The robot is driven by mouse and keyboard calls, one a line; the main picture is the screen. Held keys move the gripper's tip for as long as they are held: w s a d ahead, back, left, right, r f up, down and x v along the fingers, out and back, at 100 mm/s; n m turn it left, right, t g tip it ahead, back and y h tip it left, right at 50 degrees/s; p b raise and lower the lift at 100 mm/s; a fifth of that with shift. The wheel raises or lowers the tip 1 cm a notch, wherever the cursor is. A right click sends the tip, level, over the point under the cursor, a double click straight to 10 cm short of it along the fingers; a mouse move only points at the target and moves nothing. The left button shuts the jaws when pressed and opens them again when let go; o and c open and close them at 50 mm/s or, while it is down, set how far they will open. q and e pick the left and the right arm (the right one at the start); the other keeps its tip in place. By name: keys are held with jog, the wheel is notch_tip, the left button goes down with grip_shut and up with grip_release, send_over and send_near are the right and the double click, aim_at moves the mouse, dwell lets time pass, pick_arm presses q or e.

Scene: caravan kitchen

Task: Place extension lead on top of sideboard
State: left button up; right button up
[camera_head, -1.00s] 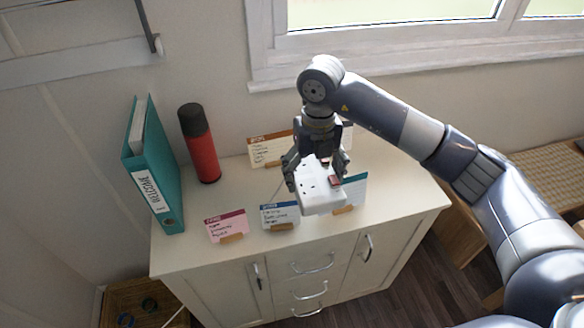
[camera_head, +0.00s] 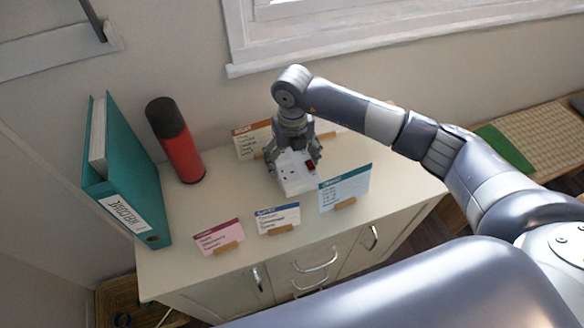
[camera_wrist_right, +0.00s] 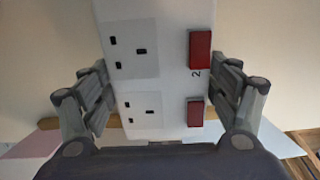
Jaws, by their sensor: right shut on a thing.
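The extension lead (camera_head: 293,176) is a white block with sockets and red switches. It is over the rear middle of the cream sideboard (camera_head: 200,268), behind the small cards. My right gripper (camera_head: 296,160) is shut on it from above, with a finger on either side. The right wrist view shows the extension lead (camera_wrist_right: 150,60) between the fingers of my right gripper (camera_wrist_right: 160,100), with two sockets and two red switches in view. I cannot tell whether its underside touches the sideboard top. My left gripper is not in view.
A teal binder (camera_head: 125,185) and a red flask (camera_head: 177,140) stand at the left. Pink (camera_head: 218,237), blue (camera_head: 278,218) and teal-edged (camera_head: 345,187) cards stand in front; an orange-edged card (camera_head: 252,140) stands behind. A basket (camera_head: 120,302) is on the floor.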

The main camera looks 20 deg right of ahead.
aim_at(292, 170)
notch_tip(292, 170, down, 4)
jog(key=shift+f+p, duration=0.1)
jog(key=shift+p, duration=0.35)
jog(key=shift+f, duration=0.25)
jog(key=o, duration=1.4)
jog(key=shift+f, duration=0.1)
jog(key=shift+o, duration=0.2)
jog(key=shift+r, duration=0.25)
notch_tip(292, 170, up, 10)
jog(key=b, duration=0.3)
jog(key=shift+r, duration=0.95)
